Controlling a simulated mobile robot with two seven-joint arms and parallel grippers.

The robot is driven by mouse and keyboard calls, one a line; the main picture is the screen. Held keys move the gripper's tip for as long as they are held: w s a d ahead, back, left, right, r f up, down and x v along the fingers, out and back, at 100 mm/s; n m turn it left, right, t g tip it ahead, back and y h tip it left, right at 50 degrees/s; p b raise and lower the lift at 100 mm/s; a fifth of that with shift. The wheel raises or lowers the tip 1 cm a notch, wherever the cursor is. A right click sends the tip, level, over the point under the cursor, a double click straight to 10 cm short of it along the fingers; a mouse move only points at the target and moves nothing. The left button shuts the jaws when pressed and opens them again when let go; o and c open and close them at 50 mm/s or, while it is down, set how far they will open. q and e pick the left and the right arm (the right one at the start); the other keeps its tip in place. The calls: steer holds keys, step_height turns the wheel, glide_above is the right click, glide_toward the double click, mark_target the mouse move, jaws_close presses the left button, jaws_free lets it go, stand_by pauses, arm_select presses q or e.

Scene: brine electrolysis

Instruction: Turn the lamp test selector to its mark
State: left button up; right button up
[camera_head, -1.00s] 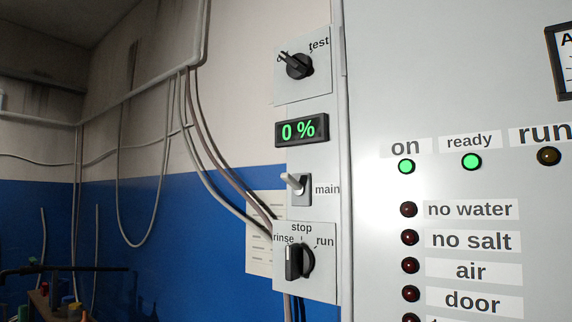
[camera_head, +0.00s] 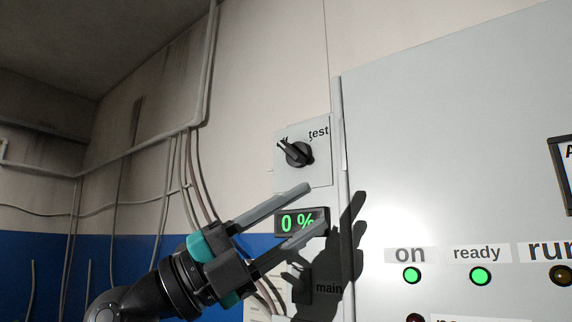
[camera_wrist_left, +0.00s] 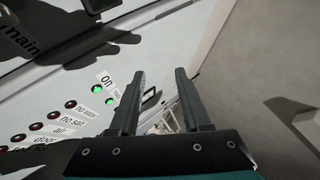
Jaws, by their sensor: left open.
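The lamp test selector (camera_head: 298,153) is a black rotary knob on a pale plate in the head view. Its pointer is tilted up and left, toward a label partly covered by the knob, while the "test" label is at its upper right. My left gripper (camera_head: 316,208) is open and empty, just below the selector plate and in front of the 0 % display, apart from the knob. In the left wrist view its two fingers (camera_wrist_left: 155,98) are spread with nothing between them; the selector is not seen there. My right gripper is in neither view.
The green 0 % display (camera_head: 287,223) is partly behind my fingers. The cabinet front (camera_head: 450,170) with lit on and ready lamps stands at right. Cables (camera_head: 185,165) run down the wall at left.

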arm_select(q)
step_height(320, 180, up, 4)
steer(key=s+m+y, duration=0.2)
steer(key=m+y, duration=0.1)
steer(key=y, duration=0.1)
steer(key=n+t+y, duration=0.5)
steer(key=t+y, duration=0.4)
glide_toward(288, 151)
steer(key=p+x, duration=0.3)
steer(key=x, duration=0.1)
steer(key=p+x, duration=0.4)
steer(key=shift+w+d+r, duration=0.1)
steer(key=shift+d+r, duration=0.05)
steer(key=shift+r, duration=0.1)
steer(key=shift+w+d+f, duration=0.1)
steer(key=shift+w+d, duration=0.2)
steer(key=shift+w, duration=0.15)
steer(key=shift+c, duration=0.2)
jaws_close()
